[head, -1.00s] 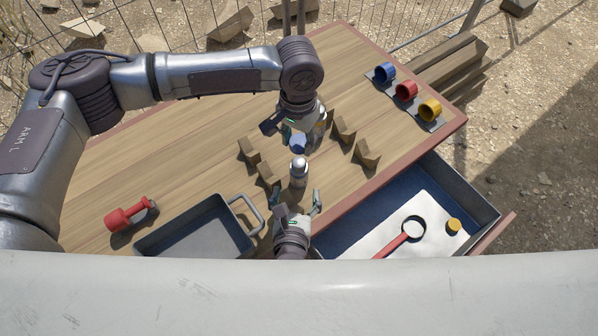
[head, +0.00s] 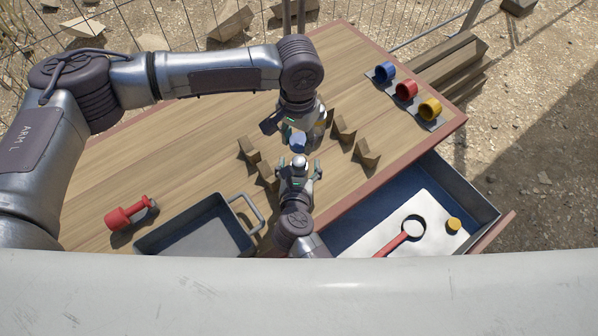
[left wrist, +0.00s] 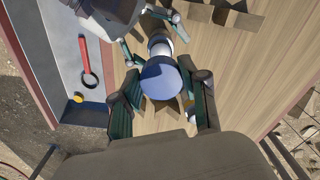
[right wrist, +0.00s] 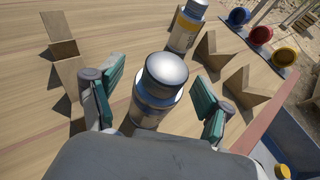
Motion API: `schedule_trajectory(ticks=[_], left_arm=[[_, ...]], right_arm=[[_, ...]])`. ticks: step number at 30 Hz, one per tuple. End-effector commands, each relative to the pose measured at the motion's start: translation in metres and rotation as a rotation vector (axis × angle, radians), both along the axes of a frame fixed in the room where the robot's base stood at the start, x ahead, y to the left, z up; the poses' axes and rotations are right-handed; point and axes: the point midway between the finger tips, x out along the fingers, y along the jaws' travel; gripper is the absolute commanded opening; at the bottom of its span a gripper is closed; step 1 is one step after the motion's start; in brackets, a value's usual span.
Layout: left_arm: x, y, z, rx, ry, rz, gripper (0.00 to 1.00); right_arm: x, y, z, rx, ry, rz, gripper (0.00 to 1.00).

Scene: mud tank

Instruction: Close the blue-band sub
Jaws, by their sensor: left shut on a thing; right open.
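An upright silver-capped cylinder with a blue band (right wrist: 152,98) stands on the table; its top shows in the head view (head: 299,161). My right gripper (head: 299,172) is open, with a finger on each side of the cylinder; a gap shows at the fingers in the right wrist view (right wrist: 160,100). My left gripper (left wrist: 165,103) is shut on a round, blue-looking piece (left wrist: 160,78), held just beyond the cylinder in the head view (head: 298,143). The piece's underside is hidden. A second upright cylinder with a yellow band (right wrist: 185,28) stands farther back.
Several notched wooden blocks (head: 367,154) flank the cylinders. A grey handled tray (head: 205,232) and a red tool (head: 125,216) are at the front left. An open drawer (head: 472,190) holds a red magnifier (head: 400,238) and yellow cap (head: 454,225). Blue, red and yellow cups (head: 405,90) line the back right.

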Motion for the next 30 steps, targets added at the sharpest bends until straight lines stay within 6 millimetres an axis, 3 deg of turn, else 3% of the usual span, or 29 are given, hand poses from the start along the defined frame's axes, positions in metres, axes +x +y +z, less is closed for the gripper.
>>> schedule_trajectory(ticks=[2, 15, 20, 30], left_arm=[[0.000, 0.000, 0.000, 0.000, 0.000, 0.000, 0.30], [0.000, 0.000, 0.000, 0.000, 0.000, 0.000, 0.30], [0.000, 0.000, -0.002, 0.000, 0.001, 0.000, 0.30], [-0.001, 0.000, -0.046, 0.001, 0.003, 0.001, 0.30]], right_arm=[[0.000, 0.000, 0.000, 0.000, 0.000, 0.000, 0.74], [0.000, 0.000, 0.000, 0.000, 0.000, 0.000, 0.00], [0.000, 0.000, 0.000, 0.000, 0.000, 0.000, 0.00], [0.000, 0.000, 0.000, 0.000, 0.000, 0.000, 0.00]])
